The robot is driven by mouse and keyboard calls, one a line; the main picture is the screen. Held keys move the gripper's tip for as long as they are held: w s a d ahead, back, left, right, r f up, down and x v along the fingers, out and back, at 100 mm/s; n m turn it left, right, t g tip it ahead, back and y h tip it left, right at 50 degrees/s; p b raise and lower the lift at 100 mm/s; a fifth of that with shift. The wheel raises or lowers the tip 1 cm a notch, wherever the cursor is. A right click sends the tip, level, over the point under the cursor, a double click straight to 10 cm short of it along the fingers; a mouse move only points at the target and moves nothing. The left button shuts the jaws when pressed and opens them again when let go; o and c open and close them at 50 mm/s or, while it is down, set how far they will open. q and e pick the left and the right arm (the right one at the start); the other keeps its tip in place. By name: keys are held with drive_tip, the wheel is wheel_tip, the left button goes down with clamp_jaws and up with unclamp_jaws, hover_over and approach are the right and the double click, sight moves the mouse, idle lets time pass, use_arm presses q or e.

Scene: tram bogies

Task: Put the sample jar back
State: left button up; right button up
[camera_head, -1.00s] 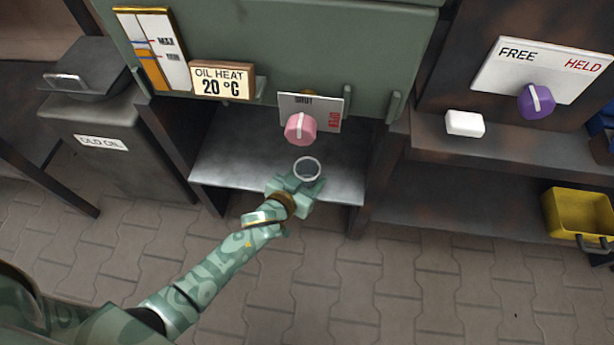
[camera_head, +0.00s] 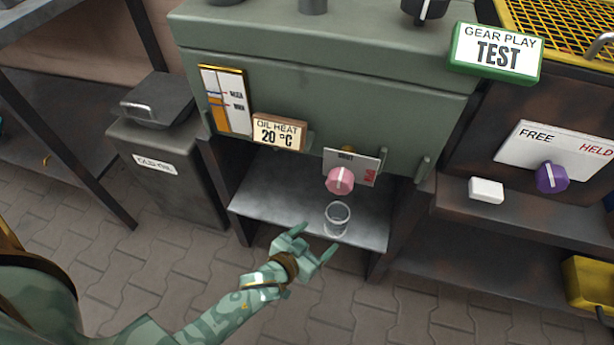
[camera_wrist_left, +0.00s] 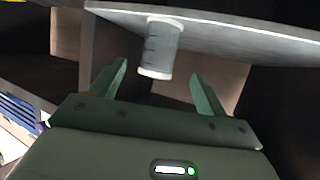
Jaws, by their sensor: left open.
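The sample jar (camera_head: 338,218) is clear glass and stands upright on the grey metal shelf (camera_head: 275,190), below the pink knob (camera_head: 340,181). My left gripper (camera_head: 318,240) is open and empty, just in front of the shelf and short of the jar. In the left wrist view the jar (camera_wrist_left: 161,50) shows beyond and between the open fingers, apart from them, in a picture that looks upside down. My right gripper is not in view.
The green cabinet (camera_head: 320,100) overhangs the shelf, with an oil heat sign (camera_head: 279,132) on its front. A dark OLD OIL bin (camera_head: 170,175) stands left. A rusty bench with a white block (camera_head: 486,190) and purple knob (camera_head: 552,178) is right.

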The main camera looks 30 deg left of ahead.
use_arm(q)
drive_tip(key=shift+v, duration=0.8)
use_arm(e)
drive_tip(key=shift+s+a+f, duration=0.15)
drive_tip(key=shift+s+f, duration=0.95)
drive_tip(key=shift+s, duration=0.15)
use_arm(q)
drive_tip(key=shift+s+f, duration=0.15)
drive_tip(key=shift+f, duration=0.05)
